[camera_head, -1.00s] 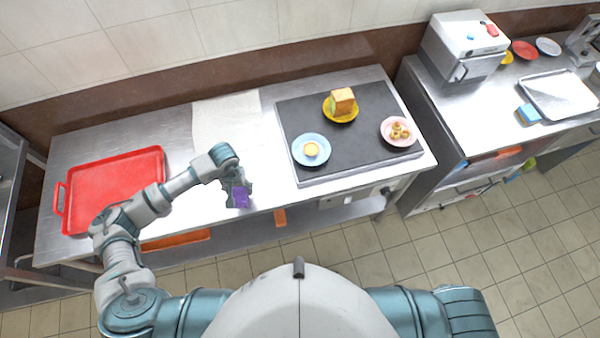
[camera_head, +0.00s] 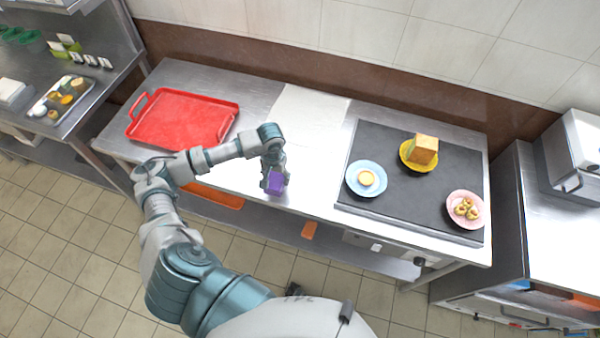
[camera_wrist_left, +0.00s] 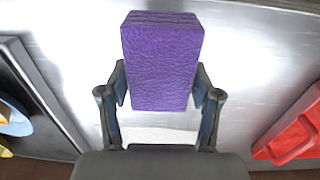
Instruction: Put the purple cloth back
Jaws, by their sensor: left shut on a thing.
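The purple cloth (camera_head: 275,183) is a folded block in my left gripper (camera_head: 273,175), near the front edge of the metal counter in the head view. In the left wrist view the cloth (camera_wrist_left: 162,62) sits between the two fingers of the left gripper (camera_wrist_left: 160,95), which are shut on it. Bare metal counter shows around it in that view. My right gripper is not in view.
A red tray (camera_head: 183,118) lies on the counter to the left. A pale sheet (camera_head: 308,115) lies behind the gripper. A dark griddle plate (camera_head: 400,205) to the right carries a blue plate (camera_head: 353,190), a yellow plate (camera_head: 407,163) and a pink plate (camera_head: 466,222).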

